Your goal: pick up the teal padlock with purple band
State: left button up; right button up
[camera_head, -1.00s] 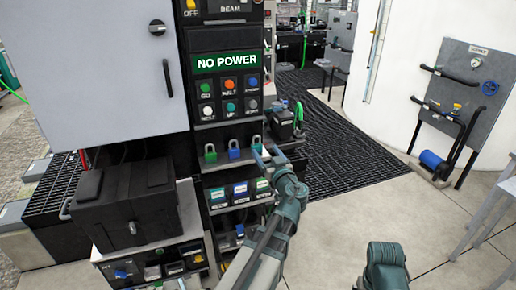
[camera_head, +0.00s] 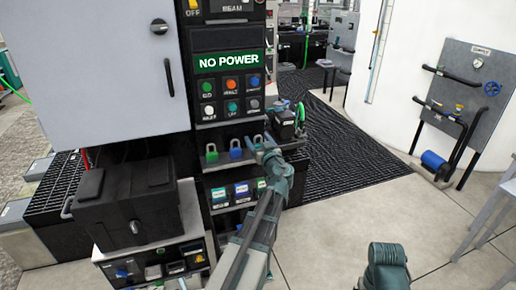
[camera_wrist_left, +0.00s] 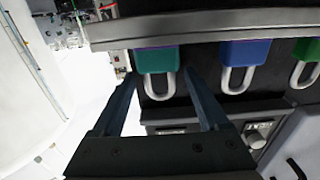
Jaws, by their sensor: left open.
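In the head view my left gripper (camera_head: 265,146) is at the right end of the padlock row and largely covers the teal padlock (camera_head: 257,140).
A blue padlock (camera_head: 235,149) and a green padlock (camera_head: 211,153) stand to the left on the same shelf. Labelled bins sit below, and a NO POWER panel (camera_head: 229,60) with buttons is above. A black box (camera_head: 130,205) is at left; open floor lies right.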

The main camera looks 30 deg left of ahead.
pick_arm(q)
grip_shut()
dwell(0.4)
jog(key=shift+r, duration=0.2)
pick_arm(e)
jog(key=shift+r, duration=0.15)
